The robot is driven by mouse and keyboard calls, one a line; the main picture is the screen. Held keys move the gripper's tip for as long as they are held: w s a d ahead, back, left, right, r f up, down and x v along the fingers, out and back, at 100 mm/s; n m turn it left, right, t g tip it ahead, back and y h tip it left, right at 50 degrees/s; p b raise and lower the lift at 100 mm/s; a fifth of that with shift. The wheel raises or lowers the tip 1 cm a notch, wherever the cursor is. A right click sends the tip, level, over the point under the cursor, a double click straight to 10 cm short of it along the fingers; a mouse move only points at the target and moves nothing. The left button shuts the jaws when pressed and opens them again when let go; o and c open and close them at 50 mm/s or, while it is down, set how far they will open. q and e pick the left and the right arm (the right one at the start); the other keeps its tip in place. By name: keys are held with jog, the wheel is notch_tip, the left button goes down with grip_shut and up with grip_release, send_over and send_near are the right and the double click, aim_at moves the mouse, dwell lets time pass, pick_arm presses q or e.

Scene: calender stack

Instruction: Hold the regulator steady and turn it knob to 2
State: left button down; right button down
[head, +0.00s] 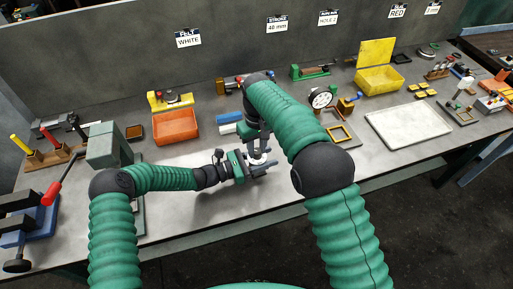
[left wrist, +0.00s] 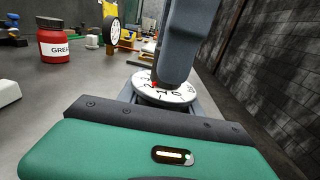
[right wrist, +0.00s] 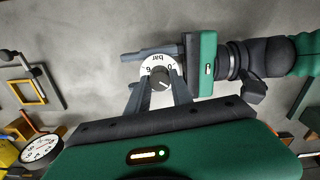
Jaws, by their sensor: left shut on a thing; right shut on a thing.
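The regulator (head: 258,157) stands at the front middle of the bench, partly hidden by my arms. Its white round dial shows in the left wrist view (left wrist: 167,94) and in the right wrist view (right wrist: 160,64), with "bar", 0 and 6 readable in the latter. A dark grey knob (right wrist: 160,81) with a light line sits at the dial's centre; which number it points to is unclear. My left gripper (head: 258,171) is shut on the regulator's body from the left, below the dial. My right gripper (right wrist: 160,84) comes from above, its fingers shut around the knob.
A red grease jar (left wrist: 55,42) stands clear of the grippers. Orange (head: 176,126) and yellow (head: 380,78) bins stand behind. A white tray (head: 408,124) is at right. Bench surface around the regulator is mostly clear.

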aim_at(256, 149)
jog(key=shift+w+m, duration=0.1)
jog(key=shift+m, duration=0.9)
jog(key=c, duration=1.1)
grip_release()
notch_tip(256, 149, up, 12)
pick_arm(q)
jog(key=c, duration=0.7)
grip_release()
